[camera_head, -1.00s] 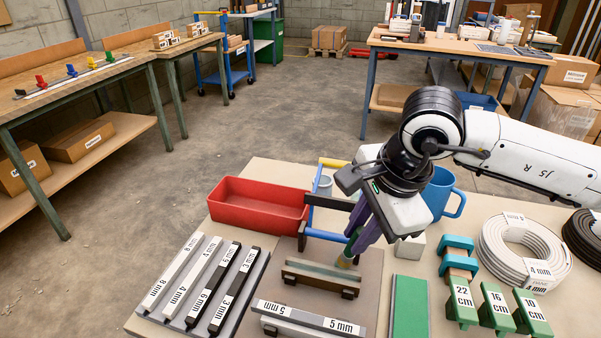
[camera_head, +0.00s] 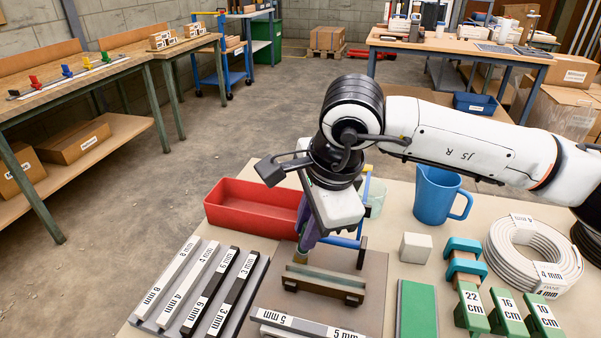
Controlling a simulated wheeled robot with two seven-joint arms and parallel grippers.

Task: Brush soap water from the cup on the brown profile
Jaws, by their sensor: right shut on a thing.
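The brown profile (camera_head: 325,287) lies across the press base in the middle of the table, with a pale strip along its upper side. My right gripper (camera_head: 305,236) is over the left end of the profile, pointing down. Its purple fingers are shut on the brush (camera_head: 299,257), of which only a small end shows below them. I cannot tell whether the brush touches the profile. A pale, see-through cup (camera_head: 376,198) stands behind the press, partly hidden by my right wrist; its contents do not show. My left gripper is not in view.
A red tray (camera_head: 253,220) is behind my right gripper on the left. Labelled bars (camera_head: 205,285) lie front left. A blue jug (camera_head: 434,197), a pale block (camera_head: 415,247), a green pad (camera_head: 417,310), green blocks (camera_head: 472,305) and a white hose coil (camera_head: 530,250) fill the right.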

